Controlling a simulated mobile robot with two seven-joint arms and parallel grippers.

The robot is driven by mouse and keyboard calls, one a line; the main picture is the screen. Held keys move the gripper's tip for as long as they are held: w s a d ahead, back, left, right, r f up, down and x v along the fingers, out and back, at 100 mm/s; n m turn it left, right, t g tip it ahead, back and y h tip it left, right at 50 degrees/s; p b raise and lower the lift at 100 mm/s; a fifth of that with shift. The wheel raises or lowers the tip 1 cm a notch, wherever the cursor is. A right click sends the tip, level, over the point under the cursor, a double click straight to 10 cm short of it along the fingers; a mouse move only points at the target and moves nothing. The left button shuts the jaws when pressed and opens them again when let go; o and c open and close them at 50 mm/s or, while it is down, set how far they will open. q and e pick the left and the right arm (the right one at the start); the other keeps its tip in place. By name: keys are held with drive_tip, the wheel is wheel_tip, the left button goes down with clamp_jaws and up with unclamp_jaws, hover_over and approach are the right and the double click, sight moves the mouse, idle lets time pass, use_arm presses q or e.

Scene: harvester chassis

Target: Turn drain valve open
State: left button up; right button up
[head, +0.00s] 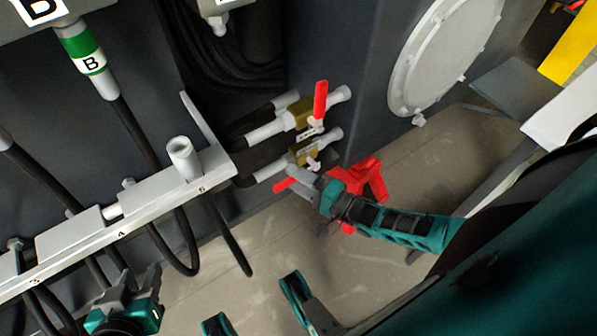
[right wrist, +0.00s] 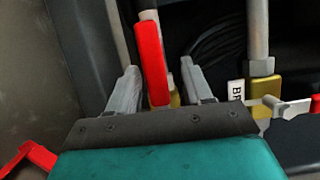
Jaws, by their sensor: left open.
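Two brass valves with red handles sit on the dark chassis wall in the head view. The upper valve (head: 296,113) has its red handle (head: 320,101) pointing up. The lower valve (head: 303,152) has its red handle (head: 284,185) pointing down-left. I cannot read which is the drain valve. My right gripper (head: 309,184) is at the lower valve. In the right wrist view its open fingers (right wrist: 158,88) stand on either side of a red handle (right wrist: 150,58), with no clear grip. My left gripper (head: 138,280) is open and empty at the lower left, apart from the valves.
A numbered grey rail (head: 150,205) with hoses crosses the left. A round grey cover (head: 443,50) is on the wall at the right. A red part (head: 372,178) stands behind my right gripper.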

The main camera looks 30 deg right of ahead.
drive_tip(key=p+v, duration=0.1)
drive_tip(key=v, duration=1.2)
drive_tip(key=shift+s, duration=0.15)
idle(0.3)
